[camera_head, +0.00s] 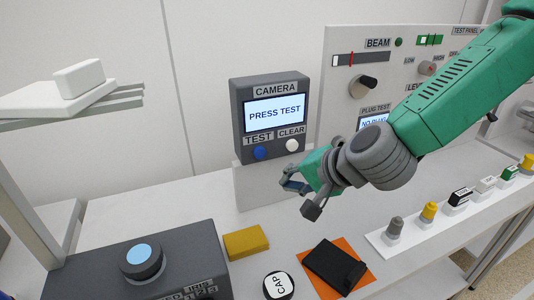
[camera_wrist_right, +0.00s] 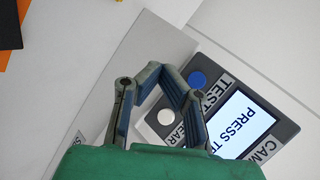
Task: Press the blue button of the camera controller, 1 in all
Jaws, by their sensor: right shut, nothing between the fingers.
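The camera controller (camera_head: 236,110) is a dark grey box standing upright on a pale block at the back of the bench. Its screen (camera_head: 274,113) reads "PRESS TEST". The blue button (camera_head: 260,153) sits under the TEST label, left of the white CLEAR button (camera_head: 292,146). My right gripper (camera_head: 288,184) is shut and empty, below and in front of the controller, apart from the buttons. In the right wrist view its fingertips (camera_wrist_right: 160,70) show left of the blue button (camera_wrist_right: 197,79), with the white button (camera_wrist_right: 166,117) between the fingers in the picture. My left gripper is not in view.
A test panel (camera_head: 340,90) with knobs stands right of the controller. A yellow block (camera_head: 246,242), a round cap (camera_head: 278,286) and a black item (camera_head: 334,267) on an orange sheet lie in front. A dark box (camera_head: 190,248) with a light-blue button stands front left.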

